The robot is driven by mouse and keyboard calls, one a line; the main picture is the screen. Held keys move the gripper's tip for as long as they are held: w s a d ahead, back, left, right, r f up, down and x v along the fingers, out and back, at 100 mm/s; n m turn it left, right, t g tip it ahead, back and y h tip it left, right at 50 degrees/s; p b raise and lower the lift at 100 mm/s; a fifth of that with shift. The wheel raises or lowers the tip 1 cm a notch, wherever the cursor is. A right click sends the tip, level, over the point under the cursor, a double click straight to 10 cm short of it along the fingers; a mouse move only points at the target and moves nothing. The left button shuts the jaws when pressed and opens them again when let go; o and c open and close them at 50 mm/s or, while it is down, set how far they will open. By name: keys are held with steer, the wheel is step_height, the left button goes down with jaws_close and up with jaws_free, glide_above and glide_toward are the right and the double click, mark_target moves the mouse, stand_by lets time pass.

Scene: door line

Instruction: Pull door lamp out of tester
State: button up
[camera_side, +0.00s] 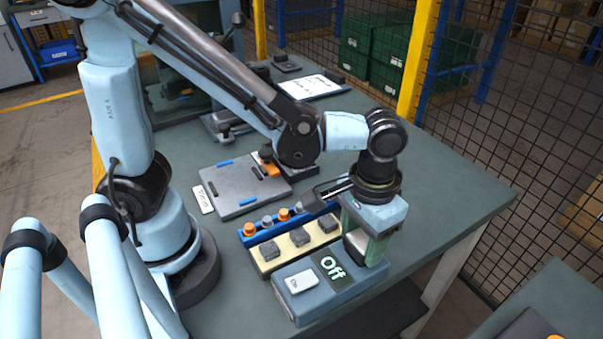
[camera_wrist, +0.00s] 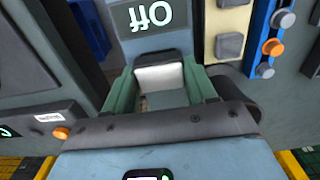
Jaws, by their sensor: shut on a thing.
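The tester (camera_side: 315,303) is a blue-grey box at the front edge of the table, with a dark display (camera_side: 334,267) reading "Off" and a white button (camera_side: 299,282). In the wrist view the display (camera_wrist: 152,14) appears upside down. My gripper (camera_side: 364,246) is over the tester's right end, pointing down. Its green fingers (camera_wrist: 160,88) are shut on the door lamp (camera_wrist: 160,77), a pale block between them. In the side view the fingers mostly hide the lamp. I cannot tell how deep it sits in the tester.
A grey plate (camera_side: 240,190) with blue pieces lies behind. The table's right side is clear (camera_side: 455,185).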

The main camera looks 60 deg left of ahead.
mark_target(362, 240)
steer(key=shift+r, duration=0.15)
jaws_close()
steer(key=shift+r, duration=2.85)
